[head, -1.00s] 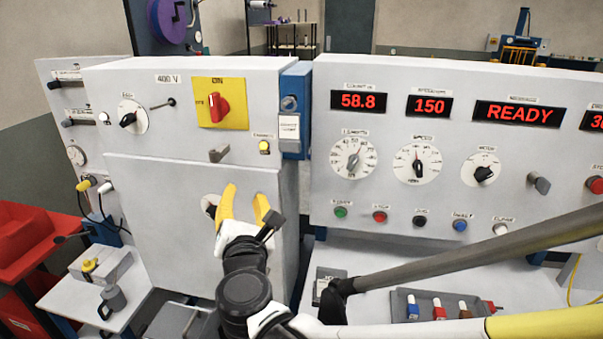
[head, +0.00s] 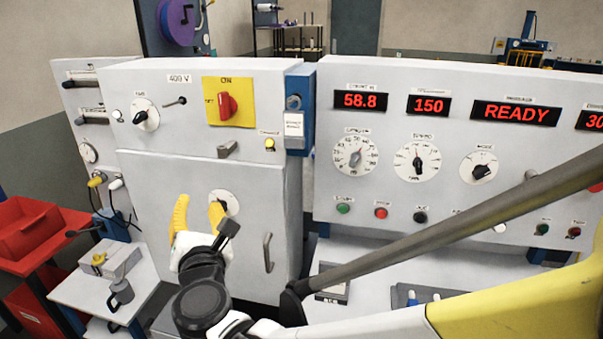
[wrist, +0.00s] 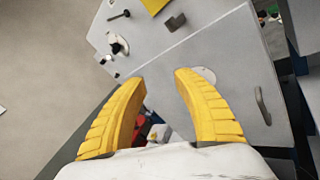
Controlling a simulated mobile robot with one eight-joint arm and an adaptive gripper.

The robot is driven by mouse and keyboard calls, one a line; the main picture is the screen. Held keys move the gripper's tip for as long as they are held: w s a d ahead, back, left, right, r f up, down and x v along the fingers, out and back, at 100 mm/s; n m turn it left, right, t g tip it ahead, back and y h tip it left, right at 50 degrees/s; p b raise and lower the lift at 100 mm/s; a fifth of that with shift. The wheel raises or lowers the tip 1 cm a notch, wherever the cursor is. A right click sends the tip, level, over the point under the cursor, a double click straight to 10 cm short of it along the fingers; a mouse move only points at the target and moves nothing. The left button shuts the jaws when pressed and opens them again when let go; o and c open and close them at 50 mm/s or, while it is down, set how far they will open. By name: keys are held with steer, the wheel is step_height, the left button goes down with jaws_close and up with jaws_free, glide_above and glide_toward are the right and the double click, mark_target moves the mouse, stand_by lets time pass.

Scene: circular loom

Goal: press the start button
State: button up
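The green button (head: 343,208) is at the left end of the button row on the right panel (head: 470,150); its small label is too blurred to read for certain. A red button (head: 381,213) sits just right of it. My gripper (head: 198,212) is in front of the left cabinet door, left of and apart from the green button. Its yellow fingers are spread with nothing between them, as the wrist view also shows (wrist: 160,82). The display (head: 515,113) reads READY. The green button cannot be made out in the wrist view.
The left cabinet (head: 190,170) carries a red rotary switch on a yellow plate (head: 228,102) and a door handle (head: 268,252). My arm crosses the lower right and hides part of the button row.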

jaws_close()
stand_by(0.4)
stand_by(0.7)
